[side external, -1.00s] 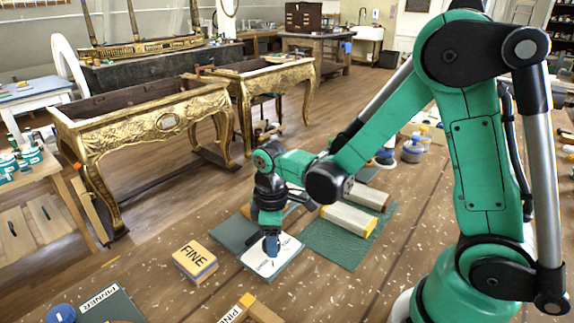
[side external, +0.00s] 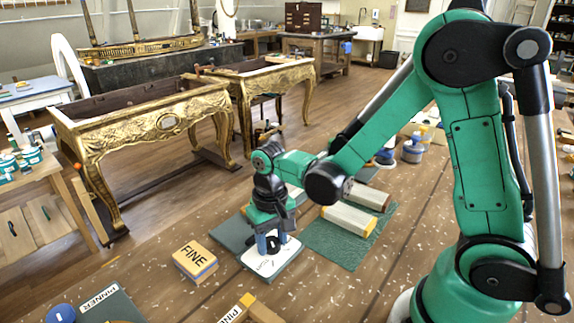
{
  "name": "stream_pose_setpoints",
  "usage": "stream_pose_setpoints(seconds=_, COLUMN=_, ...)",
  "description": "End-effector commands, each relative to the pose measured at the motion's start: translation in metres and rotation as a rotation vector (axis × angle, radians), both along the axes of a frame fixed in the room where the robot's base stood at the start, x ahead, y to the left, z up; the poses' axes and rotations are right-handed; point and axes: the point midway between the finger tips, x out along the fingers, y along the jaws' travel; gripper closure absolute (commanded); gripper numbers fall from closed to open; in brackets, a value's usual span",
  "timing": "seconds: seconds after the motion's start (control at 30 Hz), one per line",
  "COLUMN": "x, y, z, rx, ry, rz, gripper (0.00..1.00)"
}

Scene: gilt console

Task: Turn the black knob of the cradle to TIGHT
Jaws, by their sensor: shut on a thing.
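My gripper (side external: 269,244) points down over a white plate (side external: 262,265) on a grey-green block on the bench. Its two blue-grey fingers are shut on the black knob (side external: 271,245), of which a small dark part shows between them. The plate carries dark lettering, too small and partly covered to read. The knob's pointing direction cannot be made out.
A block marked FINE (side external: 194,262) stands to the left of the plate. A dark green mat (side external: 325,243) with two pale blocks lies to the right. A PINNER board (side external: 110,304) is at the front left. Bare bench lies between them.

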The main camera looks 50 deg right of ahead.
Motion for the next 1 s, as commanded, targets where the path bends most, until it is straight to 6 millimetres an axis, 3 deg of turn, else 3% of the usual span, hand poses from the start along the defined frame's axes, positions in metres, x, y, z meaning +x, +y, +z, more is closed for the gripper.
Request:
stream_pose_setpoints(seconds=0.4, x=0.0009, y=0.0007, z=0.0000, rx=0.000, ry=-0.002, rz=-0.221, gripper=1.00)
stream_pose_setpoints(seconds=1.0, x=0.0010, y=0.0007, z=0.0000, rx=0.000, ry=-0.003, rz=-0.264, gripper=1.00)
